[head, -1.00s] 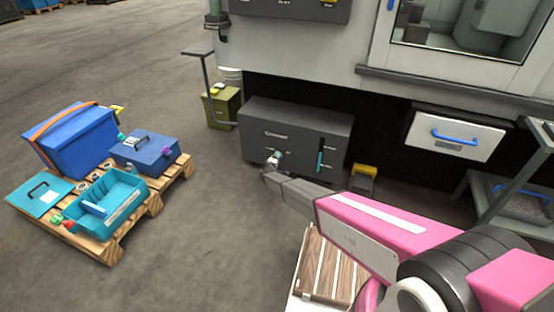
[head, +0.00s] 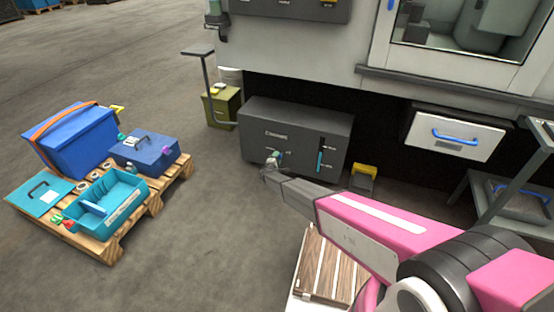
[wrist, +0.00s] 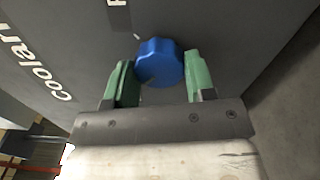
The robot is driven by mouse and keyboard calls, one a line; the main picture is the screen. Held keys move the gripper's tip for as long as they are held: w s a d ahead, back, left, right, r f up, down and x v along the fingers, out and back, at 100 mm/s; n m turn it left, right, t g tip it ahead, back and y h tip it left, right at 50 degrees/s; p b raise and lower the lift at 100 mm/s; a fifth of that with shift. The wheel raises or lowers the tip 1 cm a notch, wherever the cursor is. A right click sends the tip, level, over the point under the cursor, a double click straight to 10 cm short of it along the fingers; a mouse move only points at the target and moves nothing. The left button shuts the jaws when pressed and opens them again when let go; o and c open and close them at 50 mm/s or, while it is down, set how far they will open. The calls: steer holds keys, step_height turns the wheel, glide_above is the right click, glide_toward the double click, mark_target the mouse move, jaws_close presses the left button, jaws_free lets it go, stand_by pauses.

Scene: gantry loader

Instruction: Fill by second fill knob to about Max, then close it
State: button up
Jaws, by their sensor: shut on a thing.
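The blue fill knob (wrist: 158,62) sits on the face of the dark grey coolant tank, between the two green fingertips of my gripper (wrist: 162,80) in the wrist view. My gripper is shut on the knob. In the head view my gripper (head: 271,163) is at the lower left of the tank (head: 262,122) front, and the knob is mostly hidden behind it. A level gauge (head: 321,155) is to the right on the same face. Its cyan column fills roughly the lower half; its markings are too small to read. Part of the word "coolant" shows in the wrist view.
A pallet with blue boxes and a teal tray (head: 115,215) stands at the left. An olive container (head: 222,107) is left of the tank, and a yellow-topped item (head: 364,178) is right of it. A drawer with a blue handle (head: 455,137) is further right.

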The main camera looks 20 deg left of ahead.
steer(key=o, duration=0.9)
steer(key=shift+o, duration=0.2)
steer(key=shift+s, duration=0.1)
steer(key=s, duration=1)
steer(key=shift+s+a, duration=0.35)
steer(key=shift+a, duration=0.1)
